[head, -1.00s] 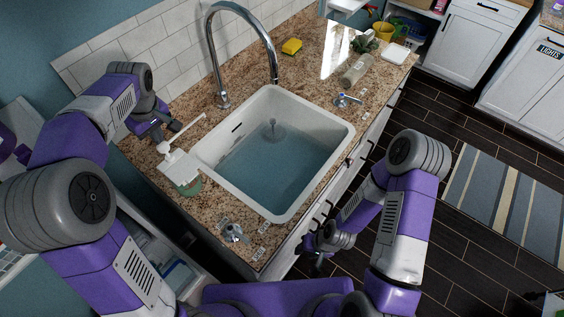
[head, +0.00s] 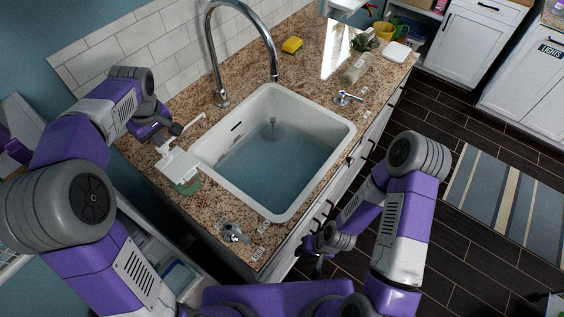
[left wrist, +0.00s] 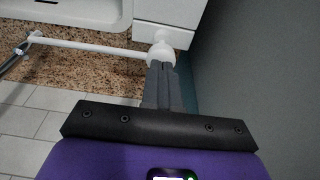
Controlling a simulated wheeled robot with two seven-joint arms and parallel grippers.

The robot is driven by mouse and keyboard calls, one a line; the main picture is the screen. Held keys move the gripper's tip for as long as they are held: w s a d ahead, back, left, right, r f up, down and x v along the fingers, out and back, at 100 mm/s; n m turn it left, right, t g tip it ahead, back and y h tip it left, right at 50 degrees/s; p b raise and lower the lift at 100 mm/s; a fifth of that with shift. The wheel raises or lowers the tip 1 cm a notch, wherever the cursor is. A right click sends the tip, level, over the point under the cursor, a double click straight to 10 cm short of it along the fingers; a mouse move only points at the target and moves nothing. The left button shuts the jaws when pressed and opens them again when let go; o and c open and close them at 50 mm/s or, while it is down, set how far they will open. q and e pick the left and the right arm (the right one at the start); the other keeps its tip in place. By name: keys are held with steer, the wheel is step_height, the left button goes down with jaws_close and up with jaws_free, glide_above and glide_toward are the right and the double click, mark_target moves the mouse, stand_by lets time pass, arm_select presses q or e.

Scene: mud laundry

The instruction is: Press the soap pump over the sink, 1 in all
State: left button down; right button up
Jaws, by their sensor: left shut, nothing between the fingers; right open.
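The soap pump (head: 179,165) is a white bottle with a greenish base, standing on the granite counter at the left of the sink (head: 262,203). Its long thin white spout (head: 194,121) points toward the sink's far left side. My left gripper (head: 174,129) is shut and empty, its tips at the pump head and covering part of it. In the left wrist view the shut fingertips (left wrist: 160,66) overlap the white pump head (left wrist: 160,54); whether they touch it I cannot tell. My right gripper (head: 320,256) is open, low beside the front of the counter.
The sink holds bluish water. A chrome faucet (head: 222,95) arches over its far edge.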

arm_select(q)
steer(key=shift+f, duration=0.35)
steer(key=shift+r, duration=0.1)
steer(key=shift+a+p+v, duration=0.2)
steer(key=shift+p+v, duration=1)
steer(key=shift+v, duration=0.15)
steer(key=shift+w+r, duration=0.1)
steer(key=shift+w, duration=0.1)
steer(key=p+v, duration=0.1)
steer(key=v, duration=0.1)
steer(key=p+v, duration=0.2)
steer(key=a+p+v, duration=0.1)
steer(key=p, duration=0.1)
steer(key=shift+w+r, duration=0.35)
steer(key=shift+r, duration=0.2)
steer(key=shift+d, duration=0.1)
